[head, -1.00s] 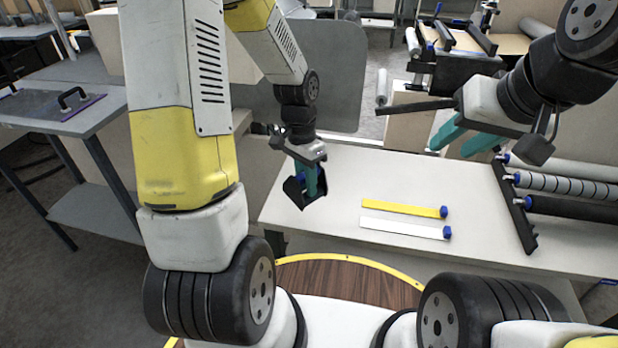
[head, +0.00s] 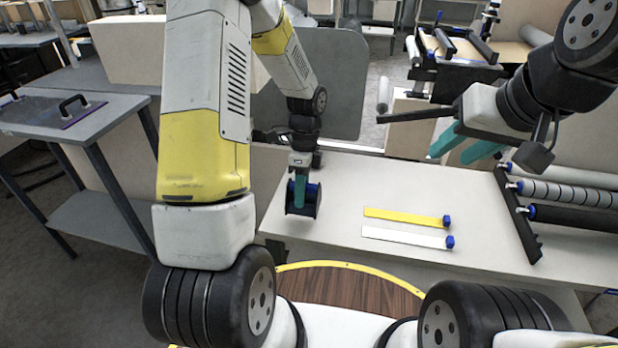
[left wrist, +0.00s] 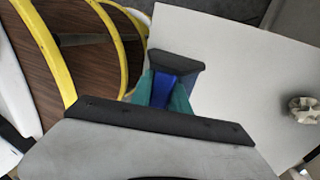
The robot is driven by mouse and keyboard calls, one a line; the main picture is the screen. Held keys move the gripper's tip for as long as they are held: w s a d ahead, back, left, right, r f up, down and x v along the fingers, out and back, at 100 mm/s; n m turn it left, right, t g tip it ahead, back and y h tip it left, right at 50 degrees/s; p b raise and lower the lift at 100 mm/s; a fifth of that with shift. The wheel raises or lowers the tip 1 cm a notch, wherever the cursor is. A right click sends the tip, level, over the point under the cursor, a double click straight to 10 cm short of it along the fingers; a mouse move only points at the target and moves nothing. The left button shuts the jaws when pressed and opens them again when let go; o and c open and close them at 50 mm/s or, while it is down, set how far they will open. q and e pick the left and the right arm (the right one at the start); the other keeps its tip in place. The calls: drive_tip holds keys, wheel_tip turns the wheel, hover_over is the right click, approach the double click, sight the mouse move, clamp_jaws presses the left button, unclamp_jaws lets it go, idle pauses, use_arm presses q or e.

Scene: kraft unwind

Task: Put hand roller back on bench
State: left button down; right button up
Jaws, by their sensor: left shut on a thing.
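My left gripper (head: 300,188) is shut on the hand roller (head: 317,202), a black and dark-blue tool, over the left part of the pale bench (head: 350,185). In the left wrist view, the hand roller's blue part (left wrist: 163,88) sits between the teal fingertips, with a black piece beyond it. The roller is low over the bench top, and I cannot tell whether it touches. My right gripper (head: 466,148) is open and empty above the back right of the bench.
A yellow strip (head: 400,217) and a white strip (head: 400,237), each with a blue end, lie mid-bench. A rack of rollers (head: 565,190) stands at the right. A pale round thing (left wrist: 306,110) shows in the left wrist view. Bench space around the strips is clear.

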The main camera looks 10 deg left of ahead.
use_arm(q)
drive_tip(key=w, duration=0.1)
drive_tip(key=w+a, duration=0.1)
drive_tip(key=w, duration=0.1)
drive_tip(key=shift+a+f, duration=0.1)
drive_tip(key=shift+f, duration=1.9)
drive_tip(key=shift+s+f, duration=0.2)
drive_tip(key=shift+f, duration=0.4)
drive_tip(key=c, duration=1.3)
unclamp_jaws()
drive_tip(key=shift+o, duration=0.2)
